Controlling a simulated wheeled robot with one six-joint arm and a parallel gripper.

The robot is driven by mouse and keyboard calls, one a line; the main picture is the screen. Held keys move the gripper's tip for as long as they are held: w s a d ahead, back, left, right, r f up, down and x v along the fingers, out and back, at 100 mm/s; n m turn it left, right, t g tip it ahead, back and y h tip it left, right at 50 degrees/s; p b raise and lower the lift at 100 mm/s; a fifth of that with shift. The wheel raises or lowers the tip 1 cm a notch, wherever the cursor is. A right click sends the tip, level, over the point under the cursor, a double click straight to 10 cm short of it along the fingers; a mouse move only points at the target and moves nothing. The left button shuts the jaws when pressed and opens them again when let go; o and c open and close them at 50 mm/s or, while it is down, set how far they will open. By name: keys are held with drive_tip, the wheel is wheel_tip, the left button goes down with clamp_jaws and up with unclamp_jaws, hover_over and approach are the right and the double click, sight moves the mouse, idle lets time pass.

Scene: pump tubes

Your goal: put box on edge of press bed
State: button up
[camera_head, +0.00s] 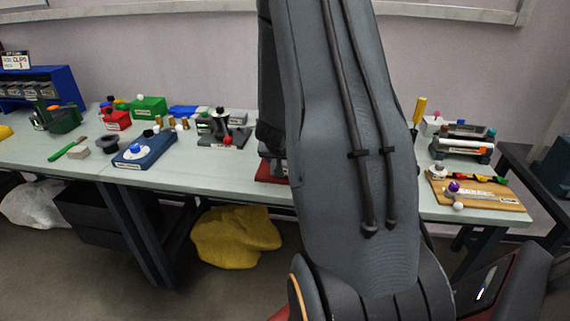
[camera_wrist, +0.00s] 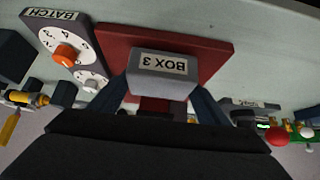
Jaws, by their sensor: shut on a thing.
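A grey box with a white label reading BOX 3 (camera_wrist: 163,68) is between the fingers of my gripper (camera_wrist: 160,92) in the wrist view. The fingers are shut on its two sides. Behind the box in that view is a flat dark red plate (camera_wrist: 195,45), likely the press bed. I cannot tell whether the box touches it or hangs above it. In the head view my arm hides the box and gripper; only a corner of the red plate (camera_head: 270,171) shows on the table, left of the arm.
A BATCH dial panel with an orange knob (camera_wrist: 65,53) stands close to the red plate. A red ball-topped part (camera_wrist: 277,136) is at the other side. The table (camera_head: 240,180) carries a blue block (camera_head: 146,149), a green box (camera_head: 149,107) and a wooden board (camera_head: 478,190).

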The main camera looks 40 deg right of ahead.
drive_tip(key=shift+f, duration=0.45)
drive_tip(key=shift+f, duration=0.2)
drive_tip(key=o, duration=1.3)
drive_tip(key=shift+c, duration=0.2)
drive_tip(key=shift+r, duration=0.1)
